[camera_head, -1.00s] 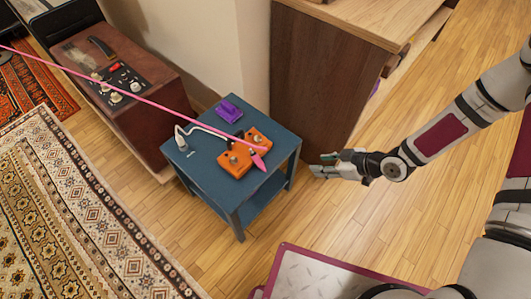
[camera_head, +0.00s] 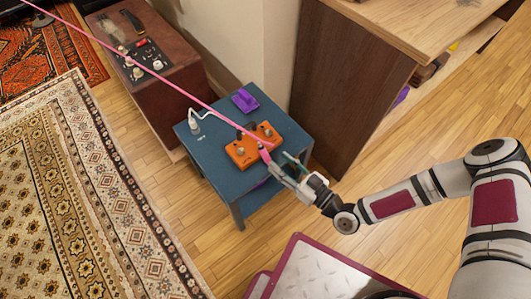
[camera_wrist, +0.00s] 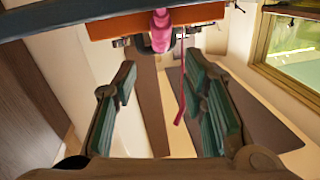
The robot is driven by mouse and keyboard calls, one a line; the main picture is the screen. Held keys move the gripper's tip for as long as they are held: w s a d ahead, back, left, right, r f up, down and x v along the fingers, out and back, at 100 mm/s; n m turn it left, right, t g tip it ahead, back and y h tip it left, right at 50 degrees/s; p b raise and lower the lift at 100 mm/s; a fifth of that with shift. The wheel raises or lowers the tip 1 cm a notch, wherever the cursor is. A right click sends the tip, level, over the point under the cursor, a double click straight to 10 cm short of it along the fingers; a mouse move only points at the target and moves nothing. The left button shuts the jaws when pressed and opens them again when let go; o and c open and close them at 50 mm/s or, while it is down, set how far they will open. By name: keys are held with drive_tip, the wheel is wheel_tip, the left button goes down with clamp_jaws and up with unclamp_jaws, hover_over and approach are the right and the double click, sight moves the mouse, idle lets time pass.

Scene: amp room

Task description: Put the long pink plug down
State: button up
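The long pink plug (camera_head: 264,150) is at the right side of the orange pedal (camera_head: 241,153), with its pink cable (camera_head: 150,82) stretching taut to the upper left. The pedal sits on a small blue table (camera_head: 215,163). My gripper (camera_head: 284,165) is over the table's right edge, close beside the plug. In the wrist view my gripper (camera_wrist: 165,92) is open, with green pads apart and nothing held between them. The plug (camera_wrist: 160,33) shows there just beyond the fingertips, against the orange pedal (camera_wrist: 115,25). Whether the plug is seated in the pedal I cannot tell.
A purple pedal (camera_head: 244,99) and a white plug with cable (camera_head: 194,124) are on the table's back part. A brown amplifier (camera_head: 150,58) stands to the left, a wooden cabinet (camera_head: 350,85) behind right. A patterned rug (camera_head: 80,200) covers the left floor.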

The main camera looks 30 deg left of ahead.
sight(264, 148)
drive_tip(key=b+x, duration=0.1)
drive_tip(key=x, duration=0.8)
drive_tip(key=shift+a+r+b, duration=0.15)
drive_tip(key=shift+a+b, duration=0.1)
drive_tip(key=shift+b, duration=0.15)
drive_tip(key=shift+c, duration=0.6)
clamp_jaws()
